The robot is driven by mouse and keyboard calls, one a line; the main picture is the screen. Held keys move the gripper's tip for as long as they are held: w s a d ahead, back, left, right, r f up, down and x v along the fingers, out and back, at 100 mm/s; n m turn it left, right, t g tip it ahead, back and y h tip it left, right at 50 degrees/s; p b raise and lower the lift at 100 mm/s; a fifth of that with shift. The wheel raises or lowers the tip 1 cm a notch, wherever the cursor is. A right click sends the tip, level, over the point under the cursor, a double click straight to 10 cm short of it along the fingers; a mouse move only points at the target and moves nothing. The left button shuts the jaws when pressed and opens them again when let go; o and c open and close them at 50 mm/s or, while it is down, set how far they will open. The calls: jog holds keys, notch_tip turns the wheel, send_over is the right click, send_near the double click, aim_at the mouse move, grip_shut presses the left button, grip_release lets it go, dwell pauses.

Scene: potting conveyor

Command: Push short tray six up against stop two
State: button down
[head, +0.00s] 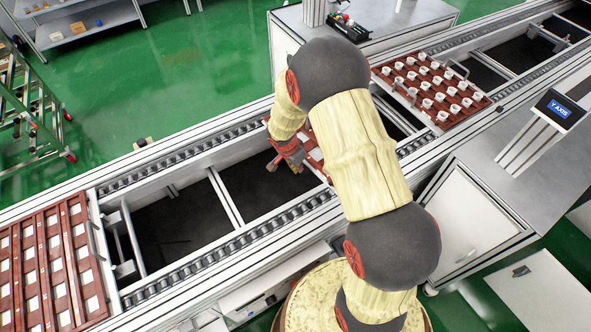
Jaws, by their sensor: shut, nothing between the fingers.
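My gripper (286,163) is shut and empty, pointing down over the conveyor at the middle of the head view. A red-brown tray (314,153) shows in part just right of the gripper, between it and my arm. My arm hides most of this tray, and I cannot tell whether the gripper touches it. No label is readable, so I cannot tell if it is short tray six. A metal cross frame (103,240) stands at the right edge of the left-hand trays. I cannot tell which part is stop two.
Several red-brown trays with white squares (52,262) fill the conveyor's left end. A red-brown tray of white pots (432,90) lies right of my arm. The conveyor (290,222) is empty between the gripper and the left trays. A cabinet with a "Y AXIS" screen (559,109) stands right.

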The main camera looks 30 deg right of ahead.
jog(key=shift+w+d+b, duration=0.25)
jog(key=shift+d+b, duration=0.45)
jog(key=shift+d, duration=0.05)
